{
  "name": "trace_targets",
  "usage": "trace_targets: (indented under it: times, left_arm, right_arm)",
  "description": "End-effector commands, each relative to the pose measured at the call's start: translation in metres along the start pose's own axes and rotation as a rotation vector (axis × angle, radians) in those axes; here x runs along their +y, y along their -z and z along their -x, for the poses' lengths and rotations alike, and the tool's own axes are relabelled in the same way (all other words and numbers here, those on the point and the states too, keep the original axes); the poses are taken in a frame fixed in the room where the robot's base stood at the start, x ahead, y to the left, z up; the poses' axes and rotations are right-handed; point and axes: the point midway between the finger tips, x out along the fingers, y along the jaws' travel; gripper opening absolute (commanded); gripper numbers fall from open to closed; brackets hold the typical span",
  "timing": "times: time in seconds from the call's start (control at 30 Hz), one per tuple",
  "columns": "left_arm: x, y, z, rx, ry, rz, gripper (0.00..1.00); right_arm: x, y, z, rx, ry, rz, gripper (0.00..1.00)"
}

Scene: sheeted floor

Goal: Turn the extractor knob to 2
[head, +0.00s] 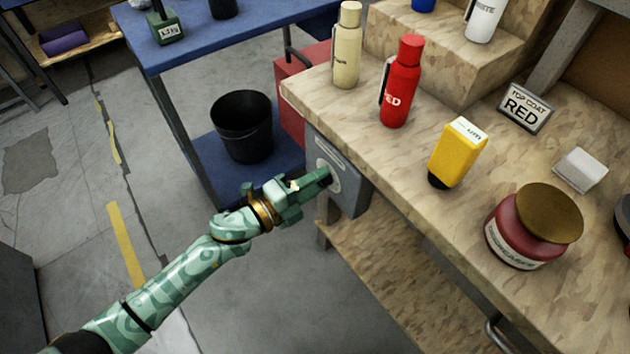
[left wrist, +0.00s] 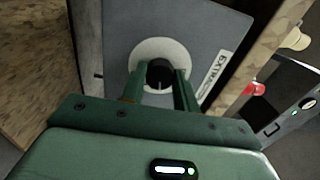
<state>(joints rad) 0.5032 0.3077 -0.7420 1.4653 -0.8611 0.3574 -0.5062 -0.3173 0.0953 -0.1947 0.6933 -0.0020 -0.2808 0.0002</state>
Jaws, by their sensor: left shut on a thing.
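The extractor control box (head: 350,196) is a grey box fixed at the end of the wooden bench, under its top. My left gripper (head: 326,178) reaches the box face. In the left wrist view its two green fingers (left wrist: 160,88) are shut on the dark knob, one on each side. The dial's numbers and the knob's pointer cannot be made out. My right gripper is not in view.
The bench top (head: 400,165) overhangs the box, and a lower wooden shelf (head: 385,270) lies below. On the bench stand a beige bottle (head: 346,48), a red bottle (head: 401,85), a yellow container (head: 457,152) and a red jar (head: 520,235). A blue cart (head: 200,50) holds a black bucket (head: 242,130).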

Motion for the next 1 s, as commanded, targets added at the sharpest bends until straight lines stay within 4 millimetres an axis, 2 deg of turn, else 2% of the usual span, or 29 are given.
trace_targets:
  times: [0.23,0.67,0.7,0.77,0.8,1.0]
  left_arm:
    - [0.002,0.001,0.001,0.0,-0.004,-0.056,0.07]
    - [0.003,0.001,0.001,0.0,-0.005,-0.065,0.07]
    - [0.003,0.001,0.001,0.0,-0.005,-0.065,0.33]
    - [0.003,0.001,0.001,0.0,-0.005,-0.064,0.5]
    - [0.002,0.001,0.001,0.0,-0.005,-0.065,0.52]
    - [0.001,0.0,0.0,0.0,-0.002,-0.065,0.52]
  right_arm:
    - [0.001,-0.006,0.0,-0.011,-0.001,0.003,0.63]
    - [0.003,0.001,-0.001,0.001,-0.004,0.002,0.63]
    - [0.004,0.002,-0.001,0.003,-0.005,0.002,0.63]
    - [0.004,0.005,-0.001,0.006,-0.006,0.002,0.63]
    - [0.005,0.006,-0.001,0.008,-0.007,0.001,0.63]
    - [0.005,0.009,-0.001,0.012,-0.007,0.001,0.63]
